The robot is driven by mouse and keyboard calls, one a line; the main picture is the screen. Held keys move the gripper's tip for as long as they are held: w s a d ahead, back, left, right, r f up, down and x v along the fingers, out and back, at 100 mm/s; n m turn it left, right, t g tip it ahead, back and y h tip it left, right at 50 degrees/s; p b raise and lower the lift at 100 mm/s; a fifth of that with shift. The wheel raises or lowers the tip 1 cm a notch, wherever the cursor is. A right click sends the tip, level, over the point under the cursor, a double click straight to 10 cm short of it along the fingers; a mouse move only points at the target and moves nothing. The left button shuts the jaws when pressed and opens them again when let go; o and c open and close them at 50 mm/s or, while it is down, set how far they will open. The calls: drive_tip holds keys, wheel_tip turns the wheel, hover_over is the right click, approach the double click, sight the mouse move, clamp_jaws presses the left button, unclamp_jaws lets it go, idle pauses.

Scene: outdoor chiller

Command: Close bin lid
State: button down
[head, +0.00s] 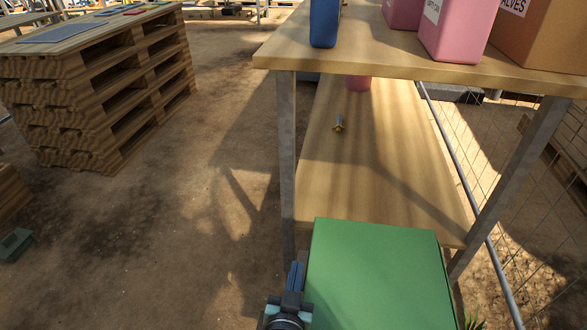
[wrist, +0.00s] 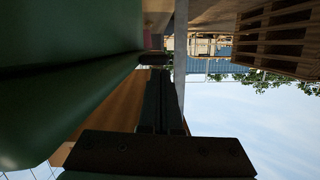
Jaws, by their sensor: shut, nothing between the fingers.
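The green bin (head: 345,320) stands at the bottom of the head view, in front of the two-level wooden table. Its flat green lid (head: 380,265) faces up and hides the inside; I cannot tell whether it is fully down. In the wrist view, green surfaces (wrist: 65,95) fill the left side, with a dark line between an upper and a lower part. My gripper (head: 296,272) is just left of the lid, fingers pointing away from me. Its fingers (wrist: 155,62) are together and empty in the wrist view, close beside the green surface; contact is unclear.
The table's top (head: 400,58) carries pink containers (head: 460,28), a blue container (head: 325,22) and a cardboard box (head: 545,35). A small brass-coloured part (head: 339,123) lies on the lower shelf (head: 350,180). Stacked pallets (head: 100,85) stand at left. The ground between is mostly clear.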

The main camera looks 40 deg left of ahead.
drive_tip(key=shift+f+b, duration=0.3)
drive_tip(key=shift+f, duration=0.4)
drive_tip(key=shift+s+f, duration=0.1)
drive_tip(key=r+p, duration=0.4)
drive_tip(key=r, duration=0.1)
drive_tip(key=shift+w+r+p, duration=0.2)
drive_tip(key=shift+r+p, duration=0.1)
drive_tip(key=f+v, duration=0.1)
drive_tip(key=v, duration=0.9)
drive_tip(key=shift+p, duration=0.45)
drive_tip(key=shift+s+a, duration=0.1)
drive_tip(key=shift+s, duration=0.05)
